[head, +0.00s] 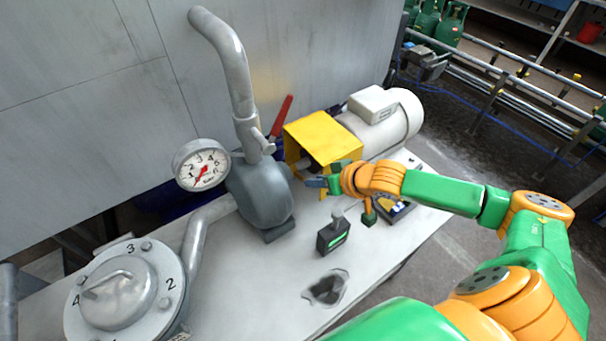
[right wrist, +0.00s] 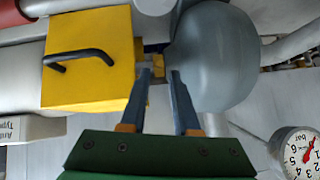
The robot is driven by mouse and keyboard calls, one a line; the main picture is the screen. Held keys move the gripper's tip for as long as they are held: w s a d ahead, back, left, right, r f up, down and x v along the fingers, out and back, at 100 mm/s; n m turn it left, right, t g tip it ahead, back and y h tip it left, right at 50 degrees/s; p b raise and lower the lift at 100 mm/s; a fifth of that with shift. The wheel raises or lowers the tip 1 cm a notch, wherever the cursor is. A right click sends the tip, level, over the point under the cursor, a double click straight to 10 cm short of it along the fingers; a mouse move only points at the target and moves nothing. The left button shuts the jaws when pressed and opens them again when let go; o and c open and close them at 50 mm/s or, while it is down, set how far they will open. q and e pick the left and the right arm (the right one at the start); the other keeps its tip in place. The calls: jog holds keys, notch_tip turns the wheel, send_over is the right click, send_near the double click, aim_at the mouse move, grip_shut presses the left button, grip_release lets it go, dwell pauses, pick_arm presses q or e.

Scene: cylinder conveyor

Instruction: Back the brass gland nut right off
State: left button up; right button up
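The brass gland nut (right wrist: 155,69) shows in the right wrist view as a small brass-coloured piece in the narrow gap between the yellow guard (right wrist: 88,60) and the rounded grey pump body (right wrist: 212,58). My right gripper (right wrist: 160,76) is open, its two dark fingers apart and pointing into that gap. The nut shows between and just beyond the fingertips; I cannot tell whether they touch it. In the head view my right gripper (head: 316,183) is beside the guard (head: 322,138) and the pump (head: 260,192), and I cannot make out the nut. My left gripper is out of view.
A white motor (head: 387,120) stands behind the guard. A pressure gauge (head: 201,165) and a red-handled lever (head: 281,117) are by the pump. A black box (head: 333,237) and a dark patch (head: 326,289) are on the bench front. A numbered round cover (head: 125,285) is at left.

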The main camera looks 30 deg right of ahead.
aim_at(302, 178)
jog(key=x, duration=0.4)
jog(key=shift+w+a+f, duration=0.15)
jog(key=shift+w+f, duration=0.1)
jog(key=shift+f, duration=0.05)
jog(key=shift+s, duration=0.15)
jog(key=shift+c, duration=0.6)
jog(key=shift+r, duration=0.1)
grip_shut()
